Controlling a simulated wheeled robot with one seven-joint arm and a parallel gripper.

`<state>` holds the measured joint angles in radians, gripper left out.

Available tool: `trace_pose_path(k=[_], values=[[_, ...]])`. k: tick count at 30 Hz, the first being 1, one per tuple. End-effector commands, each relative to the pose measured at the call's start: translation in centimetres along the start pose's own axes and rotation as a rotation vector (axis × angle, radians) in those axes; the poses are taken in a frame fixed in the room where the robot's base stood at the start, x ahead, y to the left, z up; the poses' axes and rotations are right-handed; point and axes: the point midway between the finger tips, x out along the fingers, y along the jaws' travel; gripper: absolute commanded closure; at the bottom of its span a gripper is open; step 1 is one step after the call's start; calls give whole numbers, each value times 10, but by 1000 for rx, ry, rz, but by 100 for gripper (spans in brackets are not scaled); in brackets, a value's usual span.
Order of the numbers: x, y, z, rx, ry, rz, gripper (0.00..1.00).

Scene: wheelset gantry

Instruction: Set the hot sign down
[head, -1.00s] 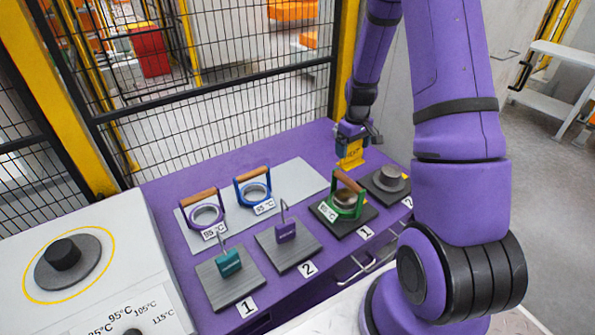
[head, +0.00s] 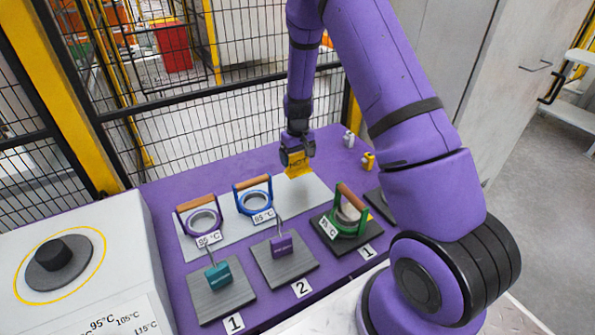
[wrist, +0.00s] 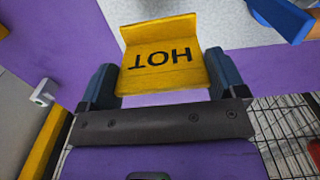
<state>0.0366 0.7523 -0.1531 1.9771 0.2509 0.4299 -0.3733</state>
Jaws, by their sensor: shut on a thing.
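The hot sign is a folded yellow plate with black "HOT" lettering. It shows in the wrist view (wrist: 165,55) between my two blue fingers, and in the head view (head: 299,165) below my gripper. My gripper (head: 297,150) is shut on the sign and holds it over the back right part of the bench, near the light grey mat (head: 308,190). In the wrist view my gripper (wrist: 163,80) spans the sign's width. A gap between the sign and the bench is hard to judge.
Rings with orange handles, purple (head: 203,221) and blue (head: 254,195), stand on the mat. Teal (head: 218,276) and purple (head: 281,244) blocks sit on grey plates in front. A small yellow item (head: 368,161) and white item (head: 348,139) stand at right.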

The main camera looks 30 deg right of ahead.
Motion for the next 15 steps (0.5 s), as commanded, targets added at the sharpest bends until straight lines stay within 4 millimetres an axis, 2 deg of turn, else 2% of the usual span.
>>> trace_pose_path(k=[8, 15], values=[[22, 0, 0, 0, -1, -1, 34], [51, 0, 0, -1, -1, -1, 34]])
